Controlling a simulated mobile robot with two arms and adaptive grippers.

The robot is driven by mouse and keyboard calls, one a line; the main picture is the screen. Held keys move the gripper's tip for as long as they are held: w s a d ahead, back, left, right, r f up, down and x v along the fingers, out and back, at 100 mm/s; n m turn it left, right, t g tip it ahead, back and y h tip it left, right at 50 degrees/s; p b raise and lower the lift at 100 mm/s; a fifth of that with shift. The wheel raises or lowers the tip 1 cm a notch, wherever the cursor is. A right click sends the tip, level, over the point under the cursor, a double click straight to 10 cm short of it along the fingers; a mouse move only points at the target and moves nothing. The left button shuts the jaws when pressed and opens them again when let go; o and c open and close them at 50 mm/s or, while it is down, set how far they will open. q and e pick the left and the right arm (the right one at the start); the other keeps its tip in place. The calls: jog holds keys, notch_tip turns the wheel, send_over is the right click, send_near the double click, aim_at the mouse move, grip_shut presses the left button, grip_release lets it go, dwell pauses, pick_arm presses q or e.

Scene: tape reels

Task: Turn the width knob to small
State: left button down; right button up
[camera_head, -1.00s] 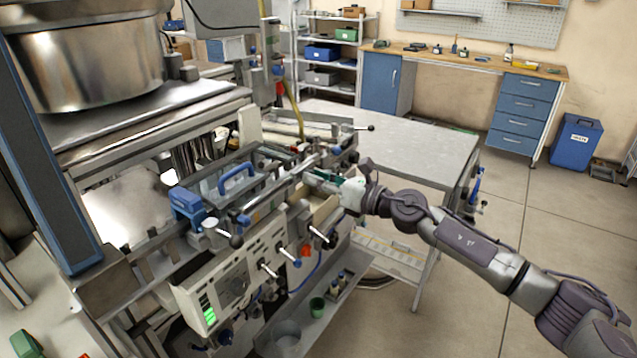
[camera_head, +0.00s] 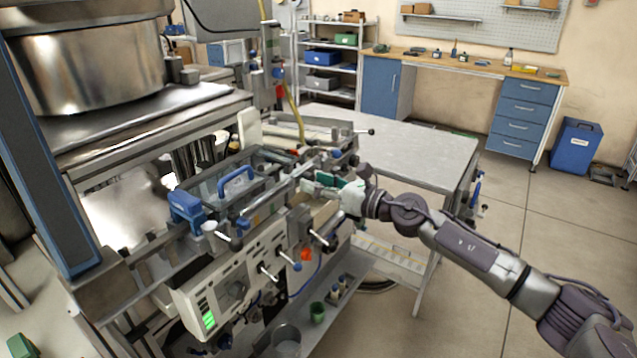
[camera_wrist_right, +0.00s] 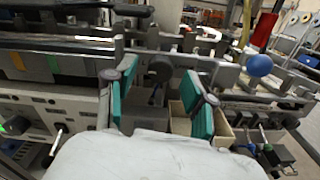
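My right gripper (camera_head: 316,186) is over the near side of the machine, beside its upper rail. In the right wrist view its two green-padded fingers (camera_wrist_right: 160,95) are spread apart with nothing held between them. A dark round knob (camera_wrist_right: 160,68) shows in the gap between the fingers, beyond them; I cannot tell whether they touch it. No label or scale can be read, so I cannot tell for sure that it is the width knob. The machine's front panel (camera_head: 240,277) carries several levers and a lit green display. My left gripper is not in view.
A blue ball-ended lever (camera_wrist_right: 258,65) stands right of the fingers in the wrist view. A blue handle (camera_head: 236,180) and a blue block (camera_head: 186,206) sit on the machine. A grey table (camera_head: 400,140) stands behind my right arm.

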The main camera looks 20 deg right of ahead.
jog(key=v, duration=1.2)
dwell(0.4)
